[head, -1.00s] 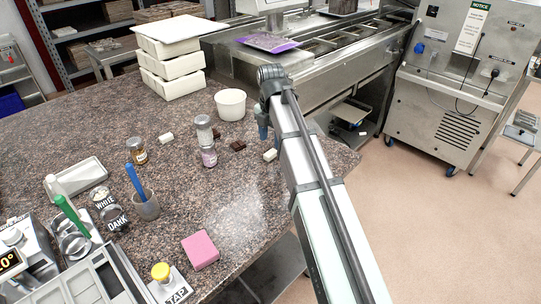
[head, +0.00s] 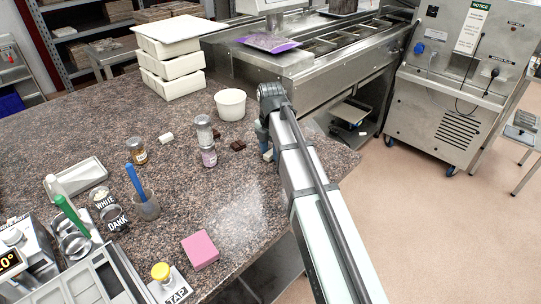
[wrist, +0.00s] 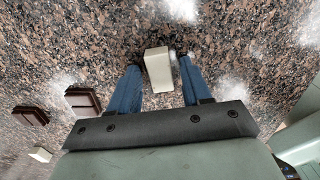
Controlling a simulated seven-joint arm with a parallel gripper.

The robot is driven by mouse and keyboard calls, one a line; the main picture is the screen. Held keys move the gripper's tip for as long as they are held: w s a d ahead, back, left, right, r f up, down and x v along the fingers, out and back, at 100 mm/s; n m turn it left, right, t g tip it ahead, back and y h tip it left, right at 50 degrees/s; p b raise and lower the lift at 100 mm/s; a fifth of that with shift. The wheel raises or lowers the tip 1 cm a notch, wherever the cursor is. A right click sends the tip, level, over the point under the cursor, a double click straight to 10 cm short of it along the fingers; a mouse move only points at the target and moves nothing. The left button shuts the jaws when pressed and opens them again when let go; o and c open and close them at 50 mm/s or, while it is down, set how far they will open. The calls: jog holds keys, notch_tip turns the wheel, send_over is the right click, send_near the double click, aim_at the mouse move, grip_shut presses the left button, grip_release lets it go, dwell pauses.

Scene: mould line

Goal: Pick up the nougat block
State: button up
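A white block (head: 267,156), which looks like the nougat block, lies on the speckled stone counter near its right edge. In the wrist view the block (wrist: 158,70) sits between the tips of my gripper's two blue fingers (wrist: 160,76). A narrow gap shows on each side, so my gripper is open and not visibly touching it. In the head view my gripper (head: 265,145) is low over the block and hides part of it. A second white piece (head: 166,137) lies farther left on the counter.
A white tub (head: 230,104) stands behind. A pink block (head: 200,250) lies nearer the front.

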aim_at(270, 153)
grip_shut()
dwell(0.3)
notch_tip(270, 153, up, 10)
dwell(0.6)
